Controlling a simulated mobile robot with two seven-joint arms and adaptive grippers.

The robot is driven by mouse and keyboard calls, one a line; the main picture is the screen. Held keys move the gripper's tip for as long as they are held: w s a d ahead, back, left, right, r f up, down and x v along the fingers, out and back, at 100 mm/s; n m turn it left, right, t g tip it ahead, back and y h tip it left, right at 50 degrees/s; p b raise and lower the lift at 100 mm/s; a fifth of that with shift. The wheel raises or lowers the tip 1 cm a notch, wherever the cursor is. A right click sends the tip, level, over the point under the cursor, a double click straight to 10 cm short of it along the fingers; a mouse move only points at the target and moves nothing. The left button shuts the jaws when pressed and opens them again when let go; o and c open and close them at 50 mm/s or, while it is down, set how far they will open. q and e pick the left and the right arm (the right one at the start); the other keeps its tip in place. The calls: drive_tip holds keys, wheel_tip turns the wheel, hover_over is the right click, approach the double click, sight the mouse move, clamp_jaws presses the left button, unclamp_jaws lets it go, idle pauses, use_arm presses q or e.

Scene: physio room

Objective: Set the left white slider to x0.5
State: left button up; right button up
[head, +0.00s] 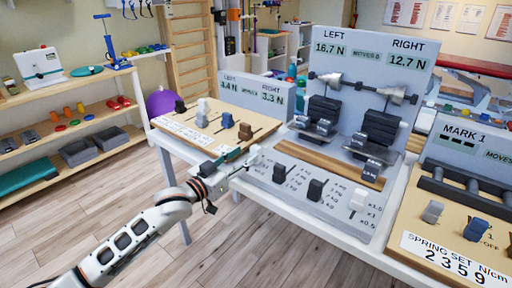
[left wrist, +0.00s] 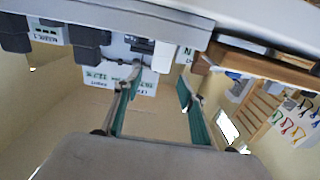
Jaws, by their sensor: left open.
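The console with LEFT and RIGHT readouts 16.7 N and 12.7 N (head: 385,57) has a sloped grey front carrying slider knobs. A white slider (head: 358,199) stands at its right end, beside marks x1.5, x1 and x0.5. Two dark sliders (head: 315,189) stand left of it. My left gripper (head: 236,160) is at the console's left end, where a pale shape could be the left white slider or my finger; I cannot tell. In the left wrist view, its green-padded fingers (left wrist: 158,108) are apart with nothing seen between them. My right gripper is out of view.
Left of the console is a wooden board with white (head: 202,111), black, blue and brown knobs, close to my gripper. A MARK 1 console (head: 465,135) stands at the right. Shelves (head: 65,125) and a purple ball (head: 160,102) are at the left. The floor before the table is clear.

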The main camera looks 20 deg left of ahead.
sight(254, 149)
use_arm(q)
drive_tip(key=b+x, duration=0.1)
drive_tip(key=x, duration=0.5)
drive_tip(key=shift+w+d+f, duration=0.1)
drive_tip(key=shift+w, duration=0.2)
clamp_jaws()
